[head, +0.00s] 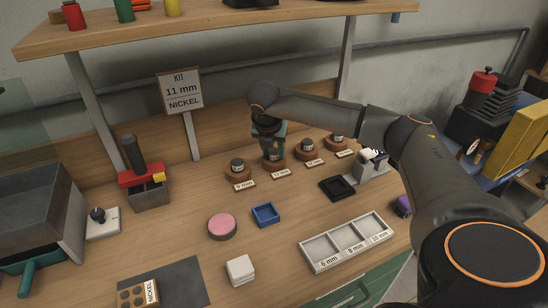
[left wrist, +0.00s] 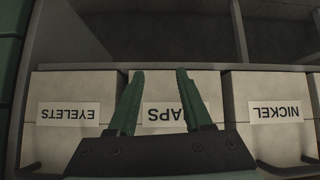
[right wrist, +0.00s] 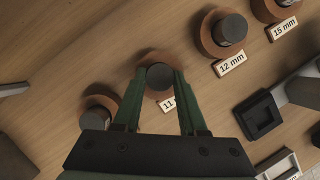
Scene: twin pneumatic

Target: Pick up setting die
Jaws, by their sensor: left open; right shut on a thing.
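A row of dark cylindrical setting dies sits on round wooden bases with size labels. My right gripper (head: 272,152) points down at the 11 mm base (head: 274,168). In the right wrist view its green fingers are shut on the 11 mm setting die (right wrist: 160,76); I cannot tell if it is clear of its base. The 9 mm die (head: 237,165), the 12 mm die (head: 310,145) and the 15 mm die (head: 337,137) stand in their bases. A sign (head: 181,91) reads "KIT 11 mm NICKEL". My left gripper (left wrist: 160,73) is open and empty, before labelled bins.
A black square tray (head: 338,188), blue tray (head: 265,215), pink round pad (head: 222,226), white block (head: 240,269) and three-part size tray (head: 348,242) lie in front. My right arm spans the right side.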

